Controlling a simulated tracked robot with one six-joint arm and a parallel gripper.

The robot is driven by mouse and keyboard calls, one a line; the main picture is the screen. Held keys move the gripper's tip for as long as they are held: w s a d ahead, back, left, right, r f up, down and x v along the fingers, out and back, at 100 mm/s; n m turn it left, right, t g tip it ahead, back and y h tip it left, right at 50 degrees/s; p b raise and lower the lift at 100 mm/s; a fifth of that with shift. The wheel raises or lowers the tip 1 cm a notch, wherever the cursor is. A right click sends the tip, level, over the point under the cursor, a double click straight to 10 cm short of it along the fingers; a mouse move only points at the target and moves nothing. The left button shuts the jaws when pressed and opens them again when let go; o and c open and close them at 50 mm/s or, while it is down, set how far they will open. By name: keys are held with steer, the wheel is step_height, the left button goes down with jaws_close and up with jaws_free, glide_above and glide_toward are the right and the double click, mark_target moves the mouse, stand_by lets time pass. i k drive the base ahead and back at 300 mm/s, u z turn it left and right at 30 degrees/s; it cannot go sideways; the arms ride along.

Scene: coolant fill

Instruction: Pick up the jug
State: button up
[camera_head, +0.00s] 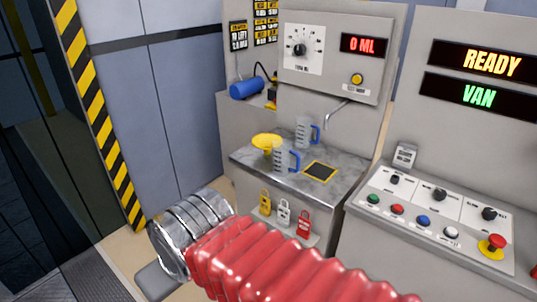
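Two clear jugs with blue handles stand on the grey metal counter (248,157) below the dispenser. The nearer jug (285,158) is beside a yellow funnel-like dish (267,141). The farther jug (304,130) stands behind it, left of the spout. Both look upright, and I cannot tell whether they hold anything. My arm, with red bellows and a silver ringed joint, crosses the lower part of the view, in front of the counter and apart from the jugs. The fingers of my gripper do not show.
A dispenser panel (334,52) reads 0 ML, with a spout (337,110) below it. A yellow-edged dark square (320,171) marks the counter. Coloured padlocks (283,213) hang on its front. A button console (430,208) stands at right; a striped post (98,110) at left.

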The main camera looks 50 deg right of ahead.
mark_target(282, 149)
steer(key=z, duration=0.25)
steer(key=i, duration=0.7)
steer(key=z, duration=0.6)
steer(key=i, duration=0.55)
steer(key=z, duration=0.35)
